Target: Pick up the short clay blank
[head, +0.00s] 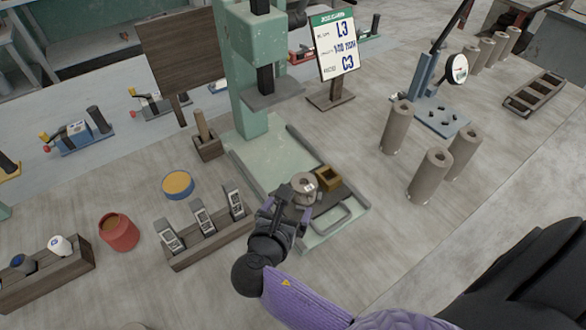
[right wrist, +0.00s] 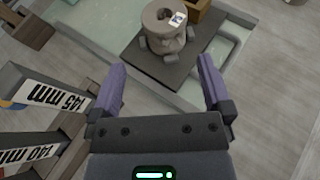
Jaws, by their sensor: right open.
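A short grey hollow cylinder with a small white label, which looks like the short clay blank (head: 304,184), stands on a dark plate (head: 325,204) on the green press bed. In the right wrist view the blank (right wrist: 163,22) is at the top, with lobed grey pieces around its foot. My right gripper (head: 286,203) is open and empty, just on the near side of the blank. In the right wrist view its purple fingers (right wrist: 162,80) are spread wide, apart from the blank. My left gripper is not in view.
A small brown box (head: 329,178) stands close to the blank. The green press column (head: 252,100) rises behind it. A rack of gauge blocks (head: 208,237) stands to the left. Tall clay cylinders (head: 431,174) stand to the right. The table between them and the press is clear.

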